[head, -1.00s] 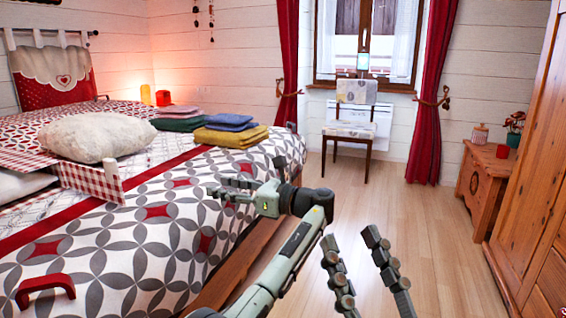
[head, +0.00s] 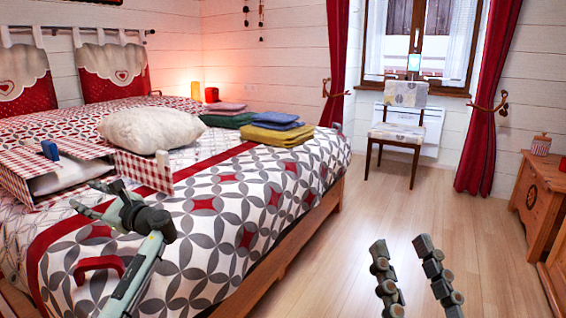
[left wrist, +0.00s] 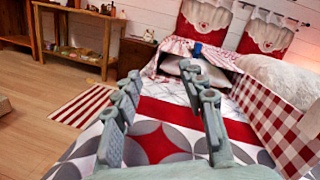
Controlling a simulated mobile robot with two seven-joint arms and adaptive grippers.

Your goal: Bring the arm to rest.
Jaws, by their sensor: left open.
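My left gripper (head: 88,197) is open and empty over the bed (head: 230,205), its fingers pointing left in the head view. In the left wrist view its two fingers (left wrist: 160,88) are spread apart with nothing between them. My right gripper (head: 400,245) is low at the front right in the head view, fingers apart and empty, with the wooden floor behind it.
A red-and-white checked box (head: 75,160) lies on the bed close beyond my left gripper. A white cushion (head: 150,130) and folded cloths (head: 272,134) lie farther back. A chair (head: 398,133) stands by the window. The floor (head: 330,245) right of the bed is clear.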

